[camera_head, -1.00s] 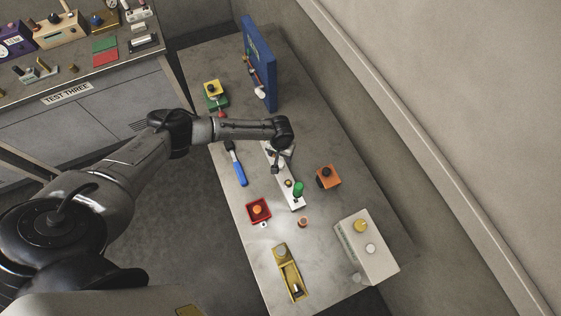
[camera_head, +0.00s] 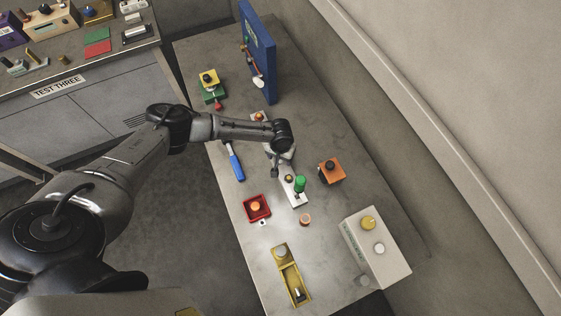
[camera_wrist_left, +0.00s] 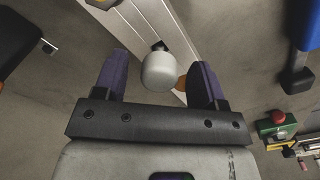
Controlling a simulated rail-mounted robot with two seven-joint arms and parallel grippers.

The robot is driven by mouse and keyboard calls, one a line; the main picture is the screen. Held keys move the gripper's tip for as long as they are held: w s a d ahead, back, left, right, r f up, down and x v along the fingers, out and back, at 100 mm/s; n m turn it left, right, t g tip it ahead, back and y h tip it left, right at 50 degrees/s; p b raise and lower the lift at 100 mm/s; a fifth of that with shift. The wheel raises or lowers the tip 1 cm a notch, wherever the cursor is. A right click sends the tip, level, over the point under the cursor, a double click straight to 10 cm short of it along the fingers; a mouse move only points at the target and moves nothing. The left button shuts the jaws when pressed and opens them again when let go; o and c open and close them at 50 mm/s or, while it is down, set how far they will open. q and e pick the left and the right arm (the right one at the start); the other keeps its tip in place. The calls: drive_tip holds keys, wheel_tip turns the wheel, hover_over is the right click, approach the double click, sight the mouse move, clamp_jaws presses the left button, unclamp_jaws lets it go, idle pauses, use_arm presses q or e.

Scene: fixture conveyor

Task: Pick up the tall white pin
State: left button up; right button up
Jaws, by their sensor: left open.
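The tall white pin (camera_wrist_left: 159,71) shows in the left wrist view as a pale rounded head. It stands by a dark slot on a long white fixture plate (camera_wrist_left: 152,22). My left gripper (camera_wrist_left: 161,59) is open, with its two purple fingers on either side of the pin's head and a gap on each side. In the head view my left gripper (camera_head: 276,170) points down over the plate (camera_head: 299,200). The pin cannot be made out there, behind my wrist.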

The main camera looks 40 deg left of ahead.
use_arm(q)
drive_tip(key=shift+f, duration=0.1)
drive_tip(key=shift+c, duration=0.6)
clamp_jaws()
